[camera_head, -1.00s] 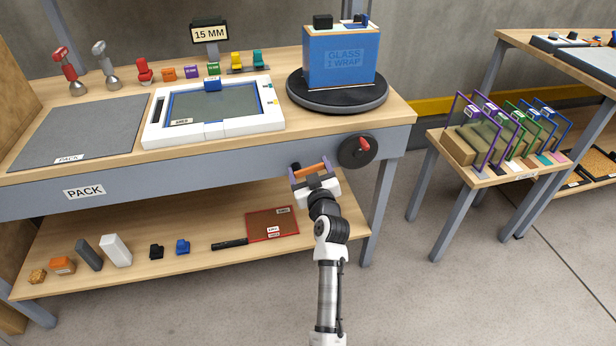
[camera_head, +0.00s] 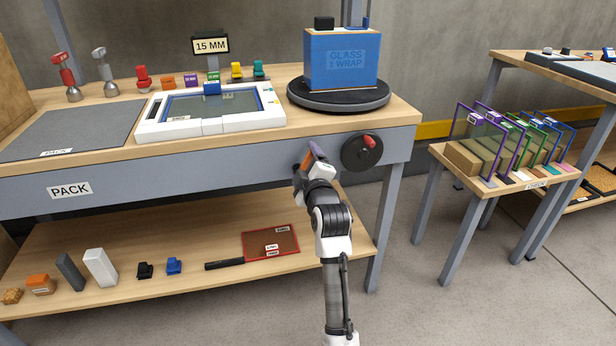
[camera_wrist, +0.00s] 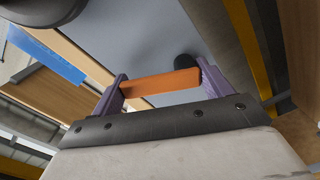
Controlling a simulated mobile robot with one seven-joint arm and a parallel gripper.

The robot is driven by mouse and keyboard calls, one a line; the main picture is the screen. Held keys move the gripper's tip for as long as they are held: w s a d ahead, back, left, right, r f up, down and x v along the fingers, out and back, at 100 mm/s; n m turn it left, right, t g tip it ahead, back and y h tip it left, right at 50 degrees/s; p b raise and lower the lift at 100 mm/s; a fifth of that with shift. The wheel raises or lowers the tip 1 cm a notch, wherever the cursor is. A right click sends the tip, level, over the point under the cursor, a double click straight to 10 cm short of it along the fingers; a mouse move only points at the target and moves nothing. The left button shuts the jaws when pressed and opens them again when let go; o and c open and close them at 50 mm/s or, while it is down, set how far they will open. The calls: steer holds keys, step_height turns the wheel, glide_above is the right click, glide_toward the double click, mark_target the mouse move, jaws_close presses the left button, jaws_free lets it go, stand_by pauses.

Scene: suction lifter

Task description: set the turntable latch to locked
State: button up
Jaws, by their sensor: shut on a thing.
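The turntable (camera_head: 338,95) is a black disc on the bench's right end, with a blue "GLASS WRAP" box (camera_head: 341,60) on it. Its latch looks to be the black round dial (camera_head: 358,156) with a red handle (camera_head: 369,141) on the bench's front face; the handle points up and right. My gripper (camera_head: 314,158) is just left of the dial, apart from it. In the wrist view, its purple fingers (camera_wrist: 160,84) are shut on an orange bar (camera_wrist: 160,82) that spans between them. A dark round part (camera_wrist: 186,61), likely the dial, shows partly behind the bar.
The bench top holds a white frame (camera_head: 210,127), a grey mat (camera_head: 75,130) and several small coloured pieces. A lower shelf (camera_head: 190,268) carries blocks and a red-edged screen (camera_head: 270,244). A small stand (camera_head: 510,185) with coloured frames is at right. The floor between is clear.

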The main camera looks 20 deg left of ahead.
steer(key=n+b, duration=0.2)
steer(key=n, duration=0.1)
steer(key=a+n+b, duration=0.1)
steer(key=n, duration=0.1)
steer(key=shift+s+r, duration=0.1)
steer(key=shift+s, duration=0.25)
steer(key=shift+n, duration=0.3)
steer(key=o, duration=1.4)
steer(key=shift+a, duration=0.1)
steer(key=shift+s, duration=0.15)
